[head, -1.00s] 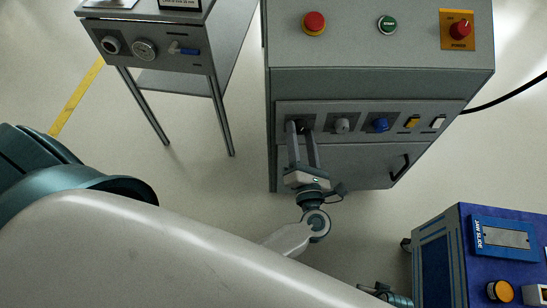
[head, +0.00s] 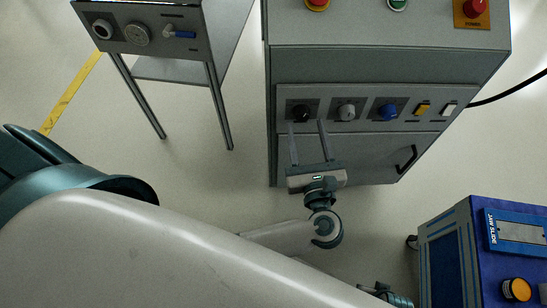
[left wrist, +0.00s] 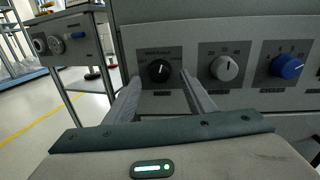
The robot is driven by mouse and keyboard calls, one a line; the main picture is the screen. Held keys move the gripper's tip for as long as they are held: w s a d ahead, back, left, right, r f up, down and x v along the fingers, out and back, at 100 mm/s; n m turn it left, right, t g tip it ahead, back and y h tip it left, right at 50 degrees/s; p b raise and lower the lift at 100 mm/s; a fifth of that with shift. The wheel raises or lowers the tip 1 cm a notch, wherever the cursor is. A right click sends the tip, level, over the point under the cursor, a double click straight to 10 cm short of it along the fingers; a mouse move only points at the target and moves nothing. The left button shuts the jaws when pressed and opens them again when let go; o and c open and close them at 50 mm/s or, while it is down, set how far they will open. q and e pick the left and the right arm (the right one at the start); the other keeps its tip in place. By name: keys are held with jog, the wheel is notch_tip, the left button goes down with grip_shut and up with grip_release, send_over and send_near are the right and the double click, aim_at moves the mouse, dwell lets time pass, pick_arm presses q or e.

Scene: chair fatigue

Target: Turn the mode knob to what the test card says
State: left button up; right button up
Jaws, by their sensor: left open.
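A control panel on the grey cabinet carries a black knob (head: 301,113), a grey knob (head: 346,112) and a blue knob (head: 388,112) in a row. My left gripper (head: 307,125) is open and empty. Its fingertips are spread on either side of the black knob, a little below and apart from it. The test card's text is not in view.
Right of the knobs sit a yellow switch (head: 422,108) and a white switch (head: 448,108). A dark door handle (head: 405,158) is below.

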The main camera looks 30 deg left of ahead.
pick_arm(q)
jog(key=v, duration=1.5)
jog(key=w+d+m+t+h+p, duration=0.2)
jog(key=w+m+t+h+p, duration=0.25)
jog(key=m, duration=0.85)
jog(key=w+d+m+t+h+p, duration=0.1)
jog(key=w+d+m+h+p, duration=0.35)
jog(key=m, duration=0.75)
jog(key=s+a+f+m+g+h+p, duration=0.1)
jog(key=a+f+m+g+h+p, duration=0.15)
jog(key=f+m, duration=0.4)
jog(key=s+a+f+m+g+h+p, duration=0.2)
jog(key=f+m+g+h+p, duration=0.15)
jog(key=f+m, duration=0.35)
jog(key=s+a+f+m+g+y+p, duration=0.2)
jog(key=s+a+f+m+g+p, duration=0.2)
jog(key=s+a+f, duration=0.5)
jog(key=shift+a+f+m+g, duration=1.05)
jog(key=shift+a+f, duration=0.1)
jog(key=shift+f, duration=1)
